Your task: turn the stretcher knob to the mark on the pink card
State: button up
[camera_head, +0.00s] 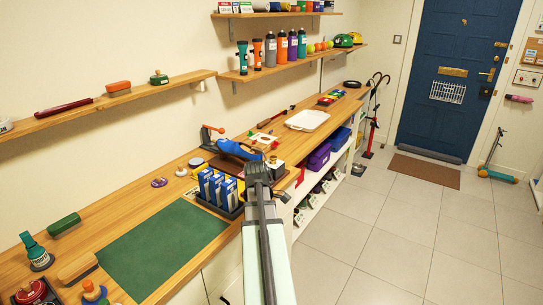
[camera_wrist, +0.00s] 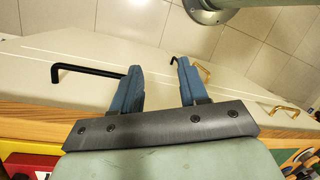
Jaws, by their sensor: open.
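My gripper (camera_wrist: 158,68) is open, with two blue fingers apart and nothing between them. In the head view my gripper (camera_head: 257,172) is over the wooden counter's front edge, just right of a group of blue-and-white boxes (camera_head: 217,186). A blue item (camera_head: 238,150) lies just behind it, with an orange-topped device (camera_head: 207,134) to its left; I cannot tell whether either is the stretcher. I cannot make out the stretcher knob, a pink card or its mark in either view.
The wooden counter (camera_head: 170,178) carries a green mat (camera_head: 163,248), a white tray (camera_head: 307,120) and several small items. Shelves line the wall above. The wrist view shows a pale cabinet front with a black handle (camera_wrist: 88,70).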

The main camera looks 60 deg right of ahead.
jog(key=w+d+r+n+h, duration=0.35)
jog(key=w+d+r, duration=0.65)
jog(key=d+r, duration=0.4)
jog(key=n+h, duration=0.2)
jog(key=n, duration=0.2)
send_near(273, 157)
jog(key=shift+n+t, duration=0.25)
jog(key=shift+t, duration=0.15)
jog(key=x, duration=0.8)
jog(key=shift+s, duration=0.4)
jog(key=c, duration=0.8)
